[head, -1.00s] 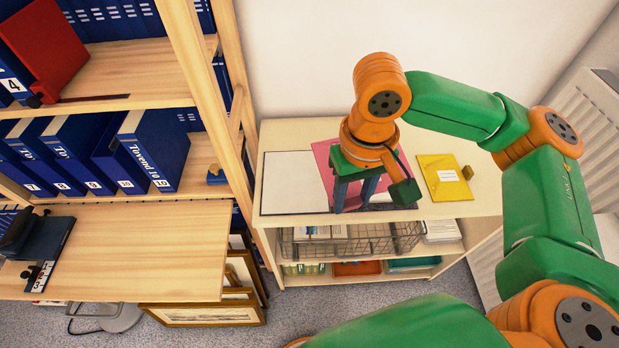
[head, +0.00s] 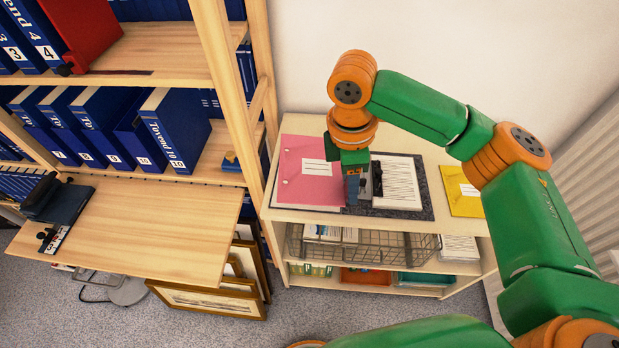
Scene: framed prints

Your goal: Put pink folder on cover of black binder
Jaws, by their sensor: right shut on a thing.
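The pink folder (head: 300,188) with a white label is at the left of the low cabinet's top. It covers the place where the white inside of the black binder's open cover showed earlier. The black binder (head: 423,213) lies open, its dark grey-black border showing around white papers (head: 398,185) to the right of the folder. My right gripper (head: 353,190) points down at the folder's right edge and is shut on it. The gripper hides that edge and part of the binder's middle. I cannot tell whether the folder rests fully on the cover. My left gripper is not in view.
A yellow folder (head: 462,190) lies at the right of the cabinet top. Below are a wire basket (head: 385,246) and coloured boxes. A wooden shelf (head: 228,120) with blue binders (head: 174,130) stands close on the left. Framed pictures (head: 205,300) lean on the floor.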

